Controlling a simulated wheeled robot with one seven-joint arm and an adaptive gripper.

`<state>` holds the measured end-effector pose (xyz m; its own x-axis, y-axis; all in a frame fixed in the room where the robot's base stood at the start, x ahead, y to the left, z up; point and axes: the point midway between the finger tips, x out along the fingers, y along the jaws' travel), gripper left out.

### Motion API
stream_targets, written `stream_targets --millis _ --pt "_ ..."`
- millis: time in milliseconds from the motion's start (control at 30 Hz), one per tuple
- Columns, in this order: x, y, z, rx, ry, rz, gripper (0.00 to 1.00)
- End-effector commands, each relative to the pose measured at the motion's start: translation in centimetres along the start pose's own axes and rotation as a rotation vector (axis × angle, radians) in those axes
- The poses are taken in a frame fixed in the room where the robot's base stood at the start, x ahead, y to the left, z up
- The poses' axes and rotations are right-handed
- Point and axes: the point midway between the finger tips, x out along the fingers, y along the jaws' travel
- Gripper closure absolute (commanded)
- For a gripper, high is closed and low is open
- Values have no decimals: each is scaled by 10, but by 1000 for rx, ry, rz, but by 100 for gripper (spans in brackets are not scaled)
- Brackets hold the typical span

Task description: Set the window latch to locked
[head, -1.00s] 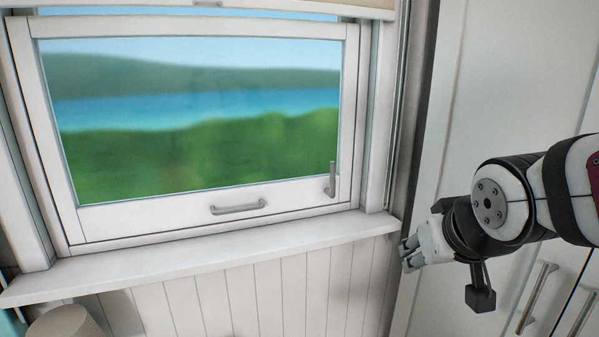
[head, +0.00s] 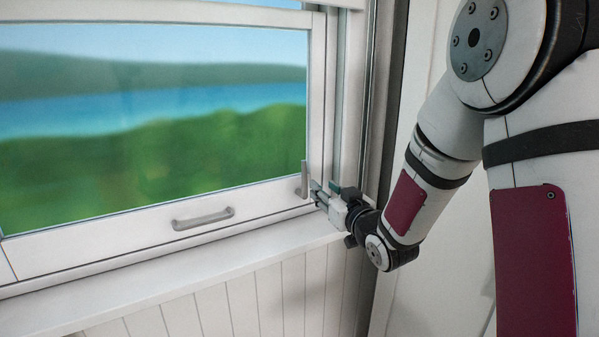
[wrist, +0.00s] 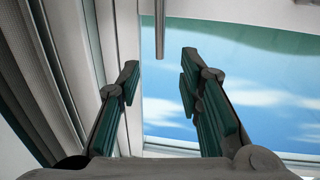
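The window latch (head: 304,176) is a grey metal lever on the lower right of the sash frame. Its handle stands upright from a short base in the head view. In the wrist view the latch handle (wrist: 159,28) is a thin bar at the top centre, its end lying between the lines of the two fingers. My gripper (head: 314,190) is just right of the latch, very close to it in the head view. In the wrist view my gripper (wrist: 158,72) is open with nothing between its fingertips. Contact with the handle cannot be told.
A grey pull handle (head: 203,218) is on the lower sash rail, left of the latch. The window sill (head: 170,275) runs below, bare. The window's side frame (head: 350,100) stands close to my gripper on the right.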

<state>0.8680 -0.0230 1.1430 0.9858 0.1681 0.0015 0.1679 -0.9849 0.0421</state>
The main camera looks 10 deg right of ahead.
Motion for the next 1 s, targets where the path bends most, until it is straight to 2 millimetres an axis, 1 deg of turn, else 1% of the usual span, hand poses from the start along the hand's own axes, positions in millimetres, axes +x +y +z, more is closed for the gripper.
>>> stream_targets --millis 167,400,600,800,1000 --pt "24 -1 0 0 1 -1 67" --pt "72 0 0 0 -1 0 67" --pt "107 0 0 -1 -1 0 67" --pt "128 0 0 -1 -2 0 67" --pt "134 0 0 0 -1 1 67"
